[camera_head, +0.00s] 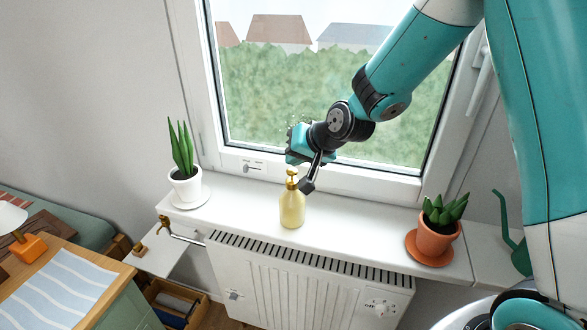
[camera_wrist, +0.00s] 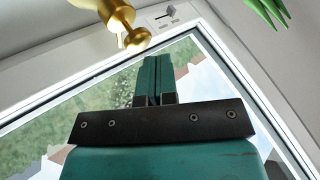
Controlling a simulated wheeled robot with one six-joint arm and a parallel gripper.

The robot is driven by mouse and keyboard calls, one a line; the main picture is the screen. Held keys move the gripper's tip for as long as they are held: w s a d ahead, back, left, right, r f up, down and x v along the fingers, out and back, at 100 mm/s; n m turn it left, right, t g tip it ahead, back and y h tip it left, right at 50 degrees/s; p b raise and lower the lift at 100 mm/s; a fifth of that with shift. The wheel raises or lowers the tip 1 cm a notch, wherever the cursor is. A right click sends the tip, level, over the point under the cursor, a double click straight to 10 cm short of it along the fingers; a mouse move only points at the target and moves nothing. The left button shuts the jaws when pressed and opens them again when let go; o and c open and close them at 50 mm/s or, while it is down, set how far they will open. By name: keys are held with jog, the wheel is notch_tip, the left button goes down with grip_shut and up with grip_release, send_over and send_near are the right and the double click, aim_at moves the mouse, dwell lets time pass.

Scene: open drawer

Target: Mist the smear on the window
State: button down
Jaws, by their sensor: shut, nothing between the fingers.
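A pale yellow spray bottle (camera_head: 291,208) with a gold pump head stands upright on the white window sill. In the wrist view its gold nozzle (camera_wrist: 134,38) is at the top, just beyond my fingertips. The window (camera_head: 250,95) is behind it. A patch of faint pale specks on the pane (camera_wrist: 122,96), possibly the smear, shows left of my fingers in the wrist view; in the head view my gripper partly hides that area. My gripper (camera_head: 297,145) is above and behind the bottle, near the glass. Its teal fingers (camera_wrist: 152,66) are closed together and empty.
A white-potted plant (camera_head: 184,185) stands left on the sill, and a terracotta-potted plant (camera_head: 437,235) stands right. A green watering can (camera_head: 518,250) is at far right. A radiator (camera_head: 300,280) is below. The sill is clear between bottle and plants.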

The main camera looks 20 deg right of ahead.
aim_at(294, 169)
jog(key=shift+r+p, duration=2.15)
jog(key=shift+r, duration=0.9)
jog(key=s+a+r+n+g+b, duration=0.1)
jog(key=s+n+g, duration=0.3)
jog(key=s, duration=1.1)
jog(key=s+a+r+n+g+b, duration=0.2)
jog(key=s+a+n+g+b, duration=0.2)
jog(key=s, duration=1.2)
jog(key=shift+r+n, duration=0.15)
jog(key=shift+n, duration=0.95)
